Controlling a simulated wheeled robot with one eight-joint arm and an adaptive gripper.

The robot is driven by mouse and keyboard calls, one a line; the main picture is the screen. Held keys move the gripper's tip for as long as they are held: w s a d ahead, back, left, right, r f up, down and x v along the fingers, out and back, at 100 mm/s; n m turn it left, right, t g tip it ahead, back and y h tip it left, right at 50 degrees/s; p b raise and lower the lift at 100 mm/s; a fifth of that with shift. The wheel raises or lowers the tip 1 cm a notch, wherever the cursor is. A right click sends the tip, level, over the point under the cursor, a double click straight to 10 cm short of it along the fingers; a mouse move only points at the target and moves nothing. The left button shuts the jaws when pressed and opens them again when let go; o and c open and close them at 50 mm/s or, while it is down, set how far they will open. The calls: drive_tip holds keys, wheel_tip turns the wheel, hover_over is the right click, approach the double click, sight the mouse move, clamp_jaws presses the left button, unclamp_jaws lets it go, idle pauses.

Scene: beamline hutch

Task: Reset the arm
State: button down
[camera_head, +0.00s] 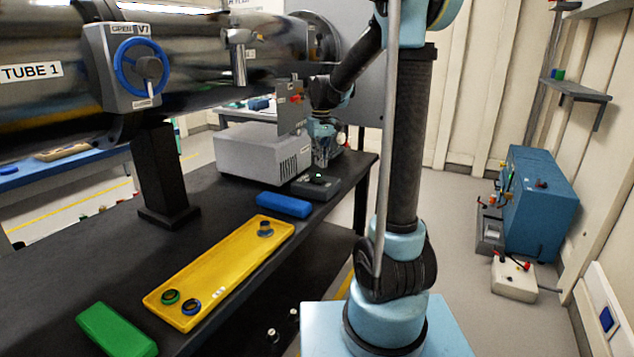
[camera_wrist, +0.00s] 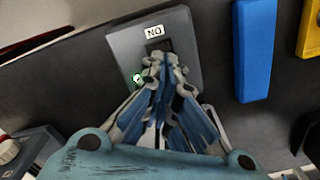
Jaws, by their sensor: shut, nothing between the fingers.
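My gripper (camera_head: 325,158) points down over a dark grey box (camera_head: 318,187) on the black bench, at the far end of my arm. In the wrist view my gripper (camera_wrist: 158,62) is shut, with its fingertips together and nothing between them. Its tips lie over the dark grey box (camera_wrist: 182,25), just below a dark slot and a label reading "NO". A small green light (camera_wrist: 137,78) shows on the box beside the fingers. I cannot tell whether the fingertips touch the box.
A light grey instrument box (camera_head: 262,152) stands just left of my gripper. A blue block (camera_head: 284,205), a yellow tray (camera_head: 222,262) with several small rings and a green block (camera_head: 117,330) lie along the bench. A large metal tube (camera_head: 200,62) runs above it.

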drive_tip(key=shift+r, duration=0.65)
drive_tip(key=shift+s+d, duration=0.2)
drive_tip(key=shift+s, duration=0.15)
drive_tip(key=s+d+m, duration=0.1)
drive_tip(key=s+d, duration=0.2)
drive_tip(key=s, duration=0.3)
drive_tip(key=s+d+m+t, duration=0.1)
drive_tip(key=s+d, duration=0.1)
drive_tip(key=s, duration=0.4)
drive_tip(key=s+d+m, duration=0.1)
drive_tip(key=s+d, duration=0.2)
drive_tip(key=s, duration=0.3)
drive_tip(key=s+d+f+m+t, duration=0.1)
drive_tip(key=s+d+f+m, duration=0.1)
drive_tip(key=s+f, duration=0.9)
drive_tip(key=s+d, duration=0.1)
drive_tip(key=s, duration=0.2)
drive_tip(key=shift+s+m, duration=0.2)
drive_tip(key=shift+m, duration=0.1)
drive_tip(key=shift+d, duration=0.1)
